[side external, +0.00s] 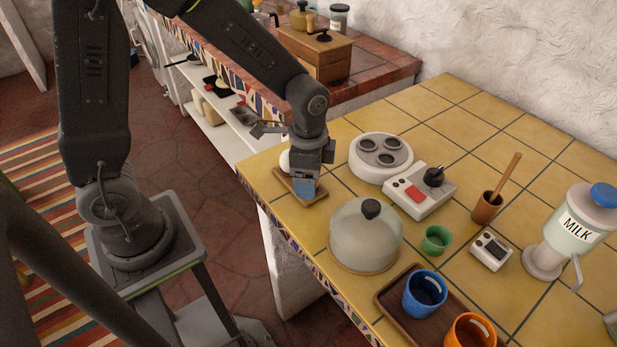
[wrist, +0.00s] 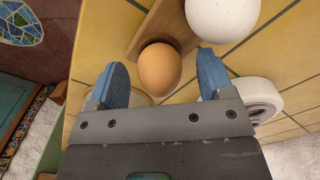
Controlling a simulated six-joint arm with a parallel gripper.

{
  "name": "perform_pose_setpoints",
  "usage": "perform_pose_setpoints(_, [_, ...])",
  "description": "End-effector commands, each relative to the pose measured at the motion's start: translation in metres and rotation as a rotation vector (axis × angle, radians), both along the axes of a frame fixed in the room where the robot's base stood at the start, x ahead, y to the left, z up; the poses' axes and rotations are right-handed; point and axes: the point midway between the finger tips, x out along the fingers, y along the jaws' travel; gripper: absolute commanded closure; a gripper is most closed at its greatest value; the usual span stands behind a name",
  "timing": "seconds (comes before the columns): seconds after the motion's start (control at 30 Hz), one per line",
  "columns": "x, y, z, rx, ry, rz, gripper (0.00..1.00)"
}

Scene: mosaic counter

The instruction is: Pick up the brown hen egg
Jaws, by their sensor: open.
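The brown hen egg (wrist: 159,68) sits in a wooden holder (wrist: 168,24) in the wrist view. A white speckled egg (wrist: 222,16) is beside it, up and to the right. My gripper (wrist: 163,76) is open; in the wrist view its blue fingers lie left and right of the brown egg, with a gap on each side. In the side external view my gripper (side external: 305,187) is low over the wooden holder (side external: 310,200) at the counter's edge. The white egg (side external: 284,160) shows just left of it. The brown egg is hidden there behind my gripper.
A white unit with round dark wells (side external: 381,157) stands right of my gripper. A domed cover (side external: 366,236) stands in front. Farther right are a device with a red button (side external: 420,190), a green cup (side external: 436,240) and a tray (side external: 390,297) with cups.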

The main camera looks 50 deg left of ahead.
Motion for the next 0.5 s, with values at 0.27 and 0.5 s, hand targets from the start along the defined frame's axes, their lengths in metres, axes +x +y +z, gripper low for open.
perform_pose_setpoints(0.27, [-0.0001,0.0,-0.0075,0.0,0.0,0.0,0.26])
perform_pose_setpoints(0.5, [-0.0001,0.0,-0.0073,0.0,0.0,0.0,0.44])
